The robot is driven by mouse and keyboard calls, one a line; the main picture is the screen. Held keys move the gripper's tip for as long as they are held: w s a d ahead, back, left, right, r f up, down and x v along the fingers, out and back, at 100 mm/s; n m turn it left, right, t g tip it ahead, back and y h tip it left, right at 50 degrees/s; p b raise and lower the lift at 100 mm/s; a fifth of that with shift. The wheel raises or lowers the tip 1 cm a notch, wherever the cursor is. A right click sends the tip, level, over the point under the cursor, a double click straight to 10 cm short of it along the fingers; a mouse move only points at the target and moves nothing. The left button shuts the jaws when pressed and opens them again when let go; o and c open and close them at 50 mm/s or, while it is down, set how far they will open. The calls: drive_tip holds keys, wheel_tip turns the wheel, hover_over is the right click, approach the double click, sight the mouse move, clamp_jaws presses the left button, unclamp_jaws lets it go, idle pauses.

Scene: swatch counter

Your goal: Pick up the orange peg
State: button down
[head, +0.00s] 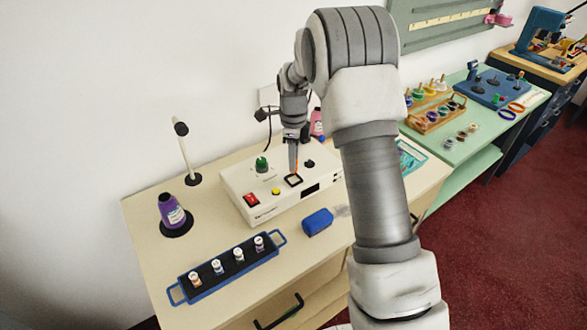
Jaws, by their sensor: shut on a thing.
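My gripper (293,171) points down over the white instrument box (262,204) on the cream counter. It is shut on the orange peg (297,166), of which a thin orange strip shows beside the fingers. The rest of the peg is hidden by the fingers. Its lower end is close above the black-framed square (293,181) on the box top. I cannot tell whether it touches the box.
The box top carries a green dome (262,164), a red switch (251,199) and a yellow button (276,191). A blue block (317,221), a blue rack (187,285) with several small vials and a purple bottle (172,211) stand nearby. My arm hides the counter's right part.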

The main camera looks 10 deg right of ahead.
drive_tip(key=s+d+r+b, duration=0.1)
drive_tip(key=s+d+r, duration=0.5)
drive_tip(key=d, duration=0.4)
drive_tip(key=shift+r, duration=0.45)
drive_tip(key=shift+w, duration=0.1)
